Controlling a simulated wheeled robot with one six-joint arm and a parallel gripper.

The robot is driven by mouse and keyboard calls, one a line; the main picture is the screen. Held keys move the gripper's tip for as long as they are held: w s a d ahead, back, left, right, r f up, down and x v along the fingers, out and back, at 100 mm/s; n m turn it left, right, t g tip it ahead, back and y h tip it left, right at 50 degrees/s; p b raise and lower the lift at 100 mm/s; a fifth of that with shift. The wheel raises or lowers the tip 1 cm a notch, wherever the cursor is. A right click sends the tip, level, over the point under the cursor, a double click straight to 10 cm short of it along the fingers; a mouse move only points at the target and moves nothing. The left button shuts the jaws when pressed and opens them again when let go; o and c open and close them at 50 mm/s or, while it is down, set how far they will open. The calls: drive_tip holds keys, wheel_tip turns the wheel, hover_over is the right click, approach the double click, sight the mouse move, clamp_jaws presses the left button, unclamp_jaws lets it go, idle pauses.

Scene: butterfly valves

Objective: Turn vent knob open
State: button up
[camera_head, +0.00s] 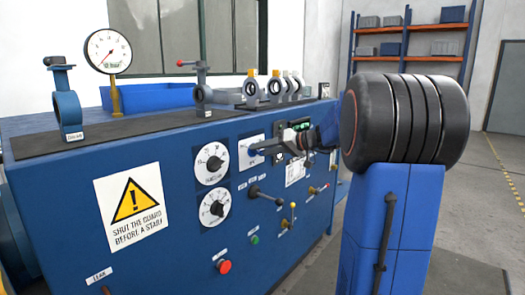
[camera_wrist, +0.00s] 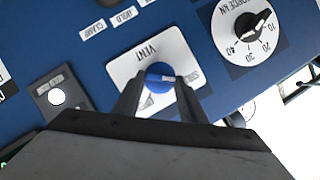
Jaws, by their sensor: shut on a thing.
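The vent knob (camera_wrist: 159,72) is a small round blue knob with a pale mark on its face. It sits on a white plate (camera_wrist: 122,71) lettered VENT in the wrist view; the smaller words on the plate are partly covered and hard to read. The plate also shows on the front of the blue machine in the head view (camera_head: 246,161). My gripper (camera_wrist: 160,84) has one finger on each side of the knob and is shut on it. In the head view my gripper (camera_head: 262,148) reaches the panel from the right and hides most of the knob.
Two numbered dials (camera_head: 211,163) (camera_head: 215,207) sit left of the plate in the head view. A dark lever (camera_head: 265,196) and a red button (camera_head: 223,266) are below. A pressure gauge (camera_head: 107,51) and several valve rings (camera_head: 275,87) stand on the machine top.

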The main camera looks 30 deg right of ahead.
drive_tip(key=m+y, duration=0.1)
drive_tip(key=m, duration=0.2)
drive_tip(key=f+m+t+y, duration=0.1)
drive_tip(key=m+y, duration=0.1)
drive_tip(key=m, duration=0.2)
drive_tip(key=m+t+y, duration=0.1)
drive_tip(key=m, duration=0.3)
drive_tip(key=shift+d+f+y, duration=0.2)
drive_tip(key=shift+f+y, duration=0.05)
drive_tip(key=shift+y, duration=0.15)
drive_tip(key=m+t, duration=0.1)
drive_tip(key=m, duration=0.1)
drive_tip(key=m+t, duration=0.1)
drive_tip(key=m, duration=0.2)
drive_tip(key=shift+a+f, duration=0.15)
drive_tip(key=shift+f, duration=0.05)
drive_tip(key=shift+a+f+m+t+h, duration=0.1)
drive_tip(key=shift+m+t+h, duration=0.35)
drive_tip(key=shift+m, duration=1.05)
drive_tip(key=shift+a+m+t+h, duration=0.15)
drive_tip(key=shift+m+t, duration=0.6)
drive_tip(key=shift+m, duration=0.75)
drive_tip(key=shift+d, duration=0.1)
drive_tip(key=o, duration=1.1)
drive_tip(key=shift+c, duration=0.2)
